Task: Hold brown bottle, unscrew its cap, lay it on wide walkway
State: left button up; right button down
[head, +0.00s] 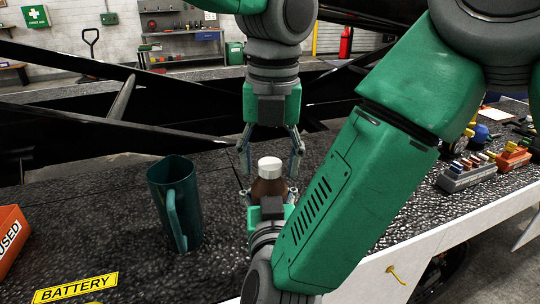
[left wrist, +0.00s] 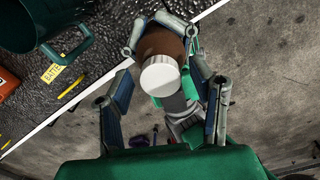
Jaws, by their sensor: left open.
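The brown bottle (head: 268,188) stands upright with its white cap (head: 270,167) on top. In the left wrist view the cap (left wrist: 160,76) faces the camera, with the brown body (left wrist: 158,42) behind it. My left gripper (head: 271,172) points down from above; its fingers are open on both sides of the cap, with gaps showing in the left wrist view. My right gripper (left wrist: 163,42) has its fingers around the bottle's body and appears shut on it; my forearm partly hides it in the head view. The dark, rough walkway surface (head: 110,215) lies around and behind.
A dark green jug (head: 168,195) stands left of the bottle. An orange box (head: 10,235) is at the left edge, and a yellow BATTERY label (head: 75,287) is at the front. A grey rack with coloured pieces (head: 466,176) is at the right. Dark surface is free between box and jug.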

pick_arm(q)
grip_shut()
jog(key=n, duration=1.1)
jog(key=shift+r, duration=0.1)
jog(key=n, duration=1.2)
jog(key=shift+w, duration=0.1)
grip_release()
